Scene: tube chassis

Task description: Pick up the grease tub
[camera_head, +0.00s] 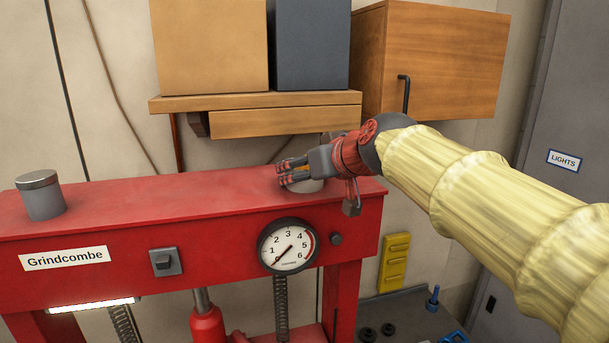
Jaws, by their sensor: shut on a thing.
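My gripper (288,173) is over the right part of the red press's top beam, with its fingers pointing left. It is shut on a grey rounded thing, taken to be the grease tub (305,186), of which only the low part shows below the fingers. The rest of it is hidden by the fingers and wrist. Its base looks at or very near the red top; I cannot tell whether it touches. A similar grey lidded tub (43,198) stands upright at the left end of the beam, apart from my gripper.
The red press beam (160,205) carries a dial gauge (288,246) and a switch (164,262) on its front. A wooden shelf (285,123) with boxes hangs behind, and a wooden cabinet (445,60) is above my wrist. The beam's middle is clear.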

